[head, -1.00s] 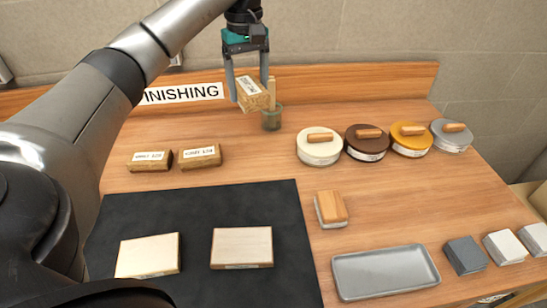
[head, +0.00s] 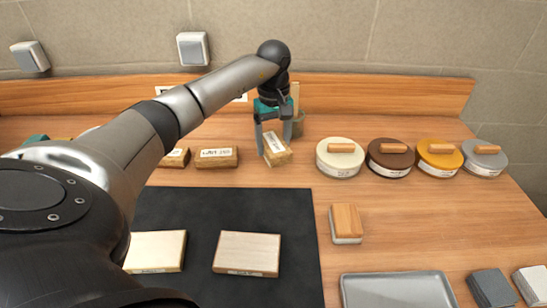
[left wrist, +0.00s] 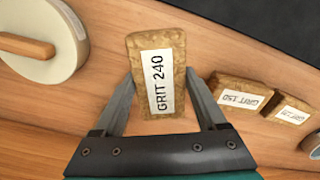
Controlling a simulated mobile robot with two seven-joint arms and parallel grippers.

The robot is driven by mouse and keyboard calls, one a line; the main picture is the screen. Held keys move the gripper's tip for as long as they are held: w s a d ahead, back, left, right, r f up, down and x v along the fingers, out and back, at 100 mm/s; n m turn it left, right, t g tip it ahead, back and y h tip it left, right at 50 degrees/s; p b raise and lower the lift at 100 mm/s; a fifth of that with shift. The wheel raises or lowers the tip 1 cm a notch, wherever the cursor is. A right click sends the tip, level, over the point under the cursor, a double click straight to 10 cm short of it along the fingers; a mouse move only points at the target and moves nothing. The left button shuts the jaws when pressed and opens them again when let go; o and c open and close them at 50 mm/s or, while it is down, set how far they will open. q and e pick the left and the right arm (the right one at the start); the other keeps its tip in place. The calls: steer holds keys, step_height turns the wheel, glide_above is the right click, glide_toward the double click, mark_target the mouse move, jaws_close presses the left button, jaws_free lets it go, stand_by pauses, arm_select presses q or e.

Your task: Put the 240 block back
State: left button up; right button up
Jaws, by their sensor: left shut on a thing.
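The 240 block (head: 277,155) is a tan, cork-like block with a white label reading "GRIT 240". It also shows in the left wrist view (left wrist: 157,70), upright between the fingers. My left gripper (head: 274,140) points down and is shut on it. The block is at or just above the bench, to the right of two similar blocks, and turned at an angle to them. I cannot tell if it touches the wood. The nearer block (head: 216,158) reads "GRIT 150" in the left wrist view (left wrist: 240,98); the farther one (head: 175,158) is partly hidden by my arm.
A small pot (head: 298,125) stands just behind the gripper. Several lidded tins, the nearest white (head: 340,160), stand to the right. A dark mat (head: 200,205) with two wood samples lies in front. A wood-topped block (head: 346,222) and grey tray (head: 398,292) are front right.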

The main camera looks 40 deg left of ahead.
mark_target(274, 142)
arm_select(q)
steer(key=shift+f, duration=2.25)
steer(key=shift+f+b, duration=0.15)
steer(key=shift+b, duration=0.25)
steer(key=o, duration=1.1)
steer(key=shift+r, duration=0.2)
step_height(274, 142, up, 12)
steer(key=shift+p, duration=0.9)
